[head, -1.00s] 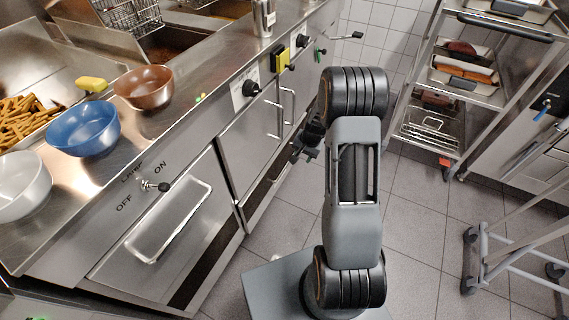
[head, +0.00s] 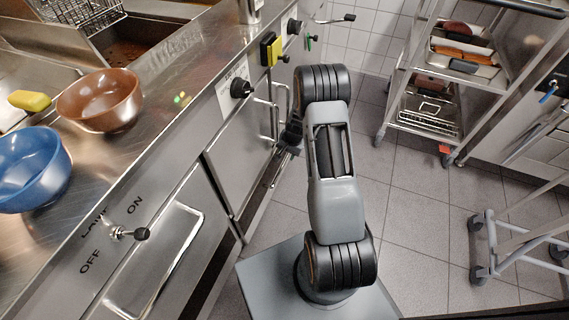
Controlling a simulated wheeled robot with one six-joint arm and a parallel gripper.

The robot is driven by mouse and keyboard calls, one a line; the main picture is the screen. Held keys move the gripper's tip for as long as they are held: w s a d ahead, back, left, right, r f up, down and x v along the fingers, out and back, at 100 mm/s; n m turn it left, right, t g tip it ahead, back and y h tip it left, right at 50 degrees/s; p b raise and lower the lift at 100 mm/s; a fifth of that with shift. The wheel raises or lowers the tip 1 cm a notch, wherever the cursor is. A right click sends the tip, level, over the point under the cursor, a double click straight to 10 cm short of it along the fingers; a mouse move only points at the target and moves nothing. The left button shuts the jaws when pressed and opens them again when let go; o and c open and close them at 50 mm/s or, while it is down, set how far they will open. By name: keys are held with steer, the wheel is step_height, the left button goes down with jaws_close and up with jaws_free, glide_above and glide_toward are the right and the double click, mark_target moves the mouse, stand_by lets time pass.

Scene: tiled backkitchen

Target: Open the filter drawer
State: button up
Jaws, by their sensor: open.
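The low front that looks like the filter drawer (head: 261,193) is at the bottom of the steel fryer cabinet, left of my arm. It looks shut, close to flush with the cabinet. My gripper (head: 284,151) is small and dark, partly hidden behind my own arm. It is open beside the cabinet front, close to the vertical door handles (head: 272,120) and above the low drawer. I cannot tell whether it touches anything.
The counter above holds a brown bowl (head: 101,101), a blue bowl (head: 33,168) and a yellow sponge (head: 30,100). A lever switch (head: 130,233) sticks out of the front panel. A tray rack (head: 430,100) stands at the back right. Tiled floor is clear between.

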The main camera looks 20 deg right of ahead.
mark_target(284, 163)
steer(key=f, duration=0.2)
steer(key=f+b, duration=0.1)
steer(key=f, duration=0.1)
steer(key=w+a+f+b, duration=0.1)
steer(key=f, duration=0.1)
steer(key=shift+f, duration=0.2)
steer(key=shift+d, duration=0.1)
steer(key=shift+c, duration=0.4)
jaws_close()
